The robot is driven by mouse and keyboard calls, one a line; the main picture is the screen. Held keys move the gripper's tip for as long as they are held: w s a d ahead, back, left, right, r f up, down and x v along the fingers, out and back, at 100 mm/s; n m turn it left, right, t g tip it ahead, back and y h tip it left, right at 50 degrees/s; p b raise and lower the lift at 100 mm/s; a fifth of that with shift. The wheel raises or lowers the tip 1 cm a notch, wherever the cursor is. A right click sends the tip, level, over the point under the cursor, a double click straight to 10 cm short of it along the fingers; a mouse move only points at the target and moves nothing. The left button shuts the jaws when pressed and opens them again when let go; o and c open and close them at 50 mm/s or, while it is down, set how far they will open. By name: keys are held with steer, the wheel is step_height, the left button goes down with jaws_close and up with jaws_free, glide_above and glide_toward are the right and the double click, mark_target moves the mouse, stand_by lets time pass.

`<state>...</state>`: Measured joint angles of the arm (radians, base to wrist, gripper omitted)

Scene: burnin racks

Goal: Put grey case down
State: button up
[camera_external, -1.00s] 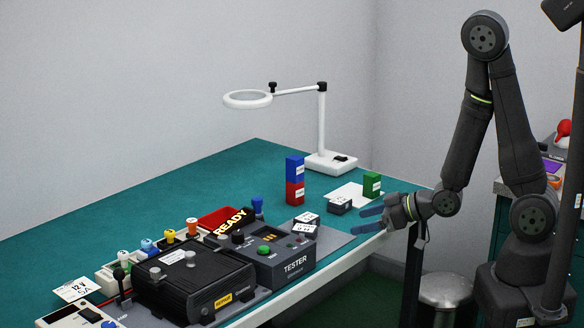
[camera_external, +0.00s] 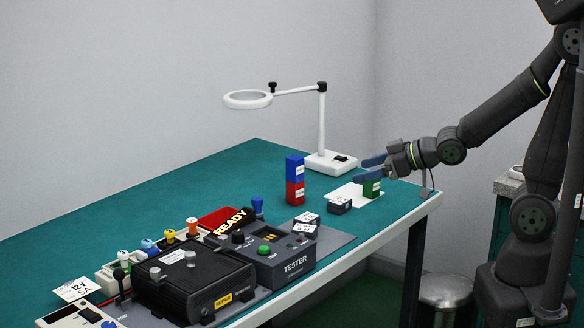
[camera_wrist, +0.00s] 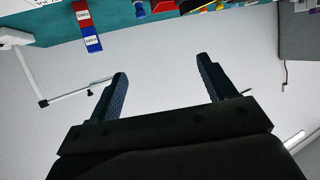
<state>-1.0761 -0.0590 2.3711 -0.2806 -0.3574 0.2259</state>
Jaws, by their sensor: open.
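A small grey case (camera_external: 340,204) with a white label on top rests at the near edge of a white sheet (camera_external: 345,190) on the bench. A second small grey case (camera_external: 307,220) with a white top sits at the tester's back edge. My gripper (camera_external: 367,169) is open, reaching in from the right, above and to the right of the first case. Its lower finger overlaps the top of a green block (camera_external: 372,189) in the picture; I cannot tell if they touch. In the wrist view, my gripper (camera_wrist: 167,80) has nothing between its fingers but wall.
A blue-over-red stack (camera_external: 295,181) stands left of the sheet and also shows in the wrist view (camera_wrist: 87,25). A magnifier lamp (camera_external: 322,130) stands behind. The black tester (camera_external: 285,262) and a black unit (camera_external: 190,280) fill the front. The bench's back left is clear.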

step_height(320, 180, up, 4)
steer(key=m+h, duration=0.7)
steer(key=m, duration=0.1)
glide_above(304, 228)
steer(key=s+d, duration=0.2)
steer(key=s, duration=0.1)
steer(key=f, duration=0.2)
steer(key=s+a+r+m+t+h, duration=0.1)
steer(key=s+a+r+m+h, duration=0.1)
steer(key=s+a+m+h, duration=0.55)
steer(key=w+d+f, duration=0.1)
steer(key=w+f, duration=0.1)
steer(key=f, duration=0.3)
steer(key=w+d+f+m, duration=0.1)
steer(key=w+f, duration=0.1)
steer(key=f, duration=0.2)
steer(key=w+d+f+m, duration=0.1)
steer(key=w+d+f, duration=0.1)
steer(key=f, duration=0.3)
steer(key=shift+w+d+f+m+h, duration=0.1)
steer(key=shift+w+f+m+h, duration=0.15)
steer(key=shift+w+f, duration=0.15)
steer(key=shift+x, duration=3.05)
steer(key=shift+f, duration=0.1)
steer(key=c, duration=1.2)
